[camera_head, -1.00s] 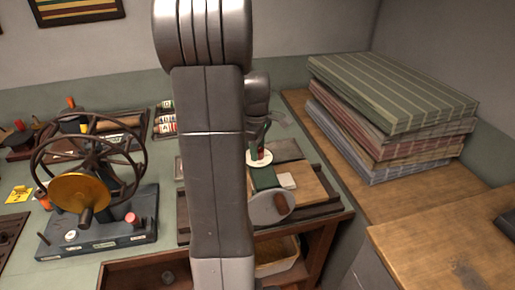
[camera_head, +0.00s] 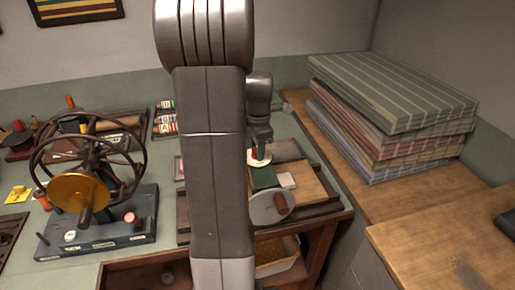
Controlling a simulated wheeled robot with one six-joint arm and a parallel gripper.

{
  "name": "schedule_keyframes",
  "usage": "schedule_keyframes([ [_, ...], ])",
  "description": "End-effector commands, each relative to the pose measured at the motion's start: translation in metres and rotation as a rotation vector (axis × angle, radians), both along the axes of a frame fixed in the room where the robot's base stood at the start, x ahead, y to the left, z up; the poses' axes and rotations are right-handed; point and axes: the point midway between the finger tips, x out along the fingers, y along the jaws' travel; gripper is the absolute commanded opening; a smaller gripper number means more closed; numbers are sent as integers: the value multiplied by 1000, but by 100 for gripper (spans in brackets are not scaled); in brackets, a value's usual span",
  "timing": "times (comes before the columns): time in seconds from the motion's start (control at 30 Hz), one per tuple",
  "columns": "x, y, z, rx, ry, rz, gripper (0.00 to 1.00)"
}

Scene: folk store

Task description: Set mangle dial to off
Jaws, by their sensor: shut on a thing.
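The mangle (camera_head: 264,178), with a dark green body and a round grey disc (camera_head: 271,207) on its front, stands on the bench, partly hidden behind my arm. A small pale round dial (camera_head: 257,160) with some red sits on its top. My gripper (camera_head: 260,150) points down at the dial and is shut on its knob. The fingertips and the knob are small here and mostly covered. I cannot read the dial's marks or tell its setting.
A spoked wheel (camera_head: 86,160) on a blue-grey base stands at the left. Striped folded cloths (camera_head: 390,110) are stacked on the wooden counter at the right. An open shelf with a basket (camera_head: 280,258) is below the bench.

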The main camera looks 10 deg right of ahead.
Motion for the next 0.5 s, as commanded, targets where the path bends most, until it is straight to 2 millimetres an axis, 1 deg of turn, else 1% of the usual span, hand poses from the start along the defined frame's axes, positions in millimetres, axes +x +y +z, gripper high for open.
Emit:
schedule_keyframes([
  [0.2,1,0,1,-1,-4,59,11],
  [0.5,1,0,1,-1,-4,76,11],
])
